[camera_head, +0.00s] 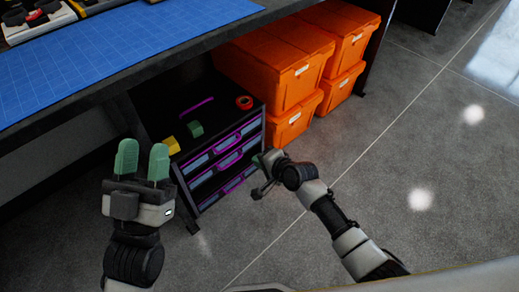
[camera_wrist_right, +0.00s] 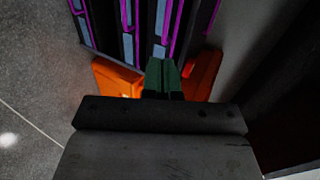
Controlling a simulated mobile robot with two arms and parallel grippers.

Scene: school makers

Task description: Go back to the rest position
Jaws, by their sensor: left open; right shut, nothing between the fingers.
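My left gripper (camera_head: 142,163) points up at the left of the head view, its two green fingers apart and nothing between them. My right gripper (camera_head: 259,163) is in front of the drawer unit's right side in the head view, partly hidden by its own wrist. In the right wrist view its green fingers (camera_wrist_right: 162,78) are together and empty, pointing toward the drawer unit (camera_wrist_right: 135,25). I cannot tell whether they touch it.
The black drawer unit (camera_head: 224,163) with purple-trimmed drawers carries a red tape roll (camera_head: 244,102), a green block (camera_head: 195,128) and a yellow piece (camera_head: 171,144). Orange bins (camera_head: 270,65) stand behind it. A workbench with a blue mat (camera_head: 110,65) overhangs at left. Grey floor (camera_head: 430,180) is clear at right.

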